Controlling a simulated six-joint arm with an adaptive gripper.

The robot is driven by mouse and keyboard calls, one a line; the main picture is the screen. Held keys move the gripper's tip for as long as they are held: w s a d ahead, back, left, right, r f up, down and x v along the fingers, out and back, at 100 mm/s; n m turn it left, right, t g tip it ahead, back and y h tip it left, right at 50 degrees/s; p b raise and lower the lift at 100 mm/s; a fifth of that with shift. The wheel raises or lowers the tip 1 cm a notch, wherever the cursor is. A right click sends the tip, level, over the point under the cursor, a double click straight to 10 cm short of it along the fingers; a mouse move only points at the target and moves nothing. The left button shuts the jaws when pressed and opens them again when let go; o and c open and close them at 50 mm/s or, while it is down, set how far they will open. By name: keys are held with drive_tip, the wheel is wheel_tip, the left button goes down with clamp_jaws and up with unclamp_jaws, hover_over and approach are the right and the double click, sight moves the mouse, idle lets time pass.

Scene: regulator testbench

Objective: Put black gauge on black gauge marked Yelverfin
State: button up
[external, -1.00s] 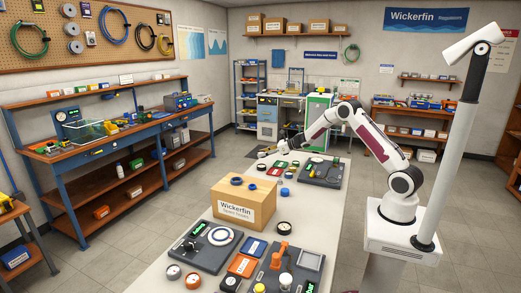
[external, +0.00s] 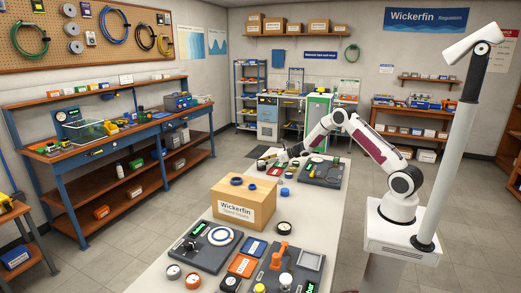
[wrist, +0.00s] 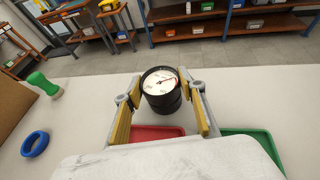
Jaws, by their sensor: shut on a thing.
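A black gauge (wrist: 161,92) with a white dial and red needle stands between the yellow pads of my gripper (wrist: 161,84) in the wrist view. My gripper is shut on this gauge. The gauge's black body looks tall, with a seam; I cannot tell whether a second gauge is beneath it. In the external view my gripper (external: 283,157) is low over the far left part of the bench, and the held gauge is too small to make out. Another dark-rimmed gauge (external: 283,227) lies right of the cardboard box. No Yelverfin marking is readable.
A red tray (wrist: 158,133) and a green tray (wrist: 252,147) lie near my fingers. A blue ring (wrist: 35,144) and a green knobbed part (wrist: 43,84) are at left. The Wickerfin box (external: 240,213) stands mid-bench. Bare bench lies beyond the gauge.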

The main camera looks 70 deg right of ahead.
drive_tip(key=shift+f, duration=0.3)
drive_tip(key=o, duration=1.2)
drive_tip(key=shift+r, duration=0.15)
drive_tip(key=shift+v, duration=6)
drive_tip(key=shift+r, duration=0.1)
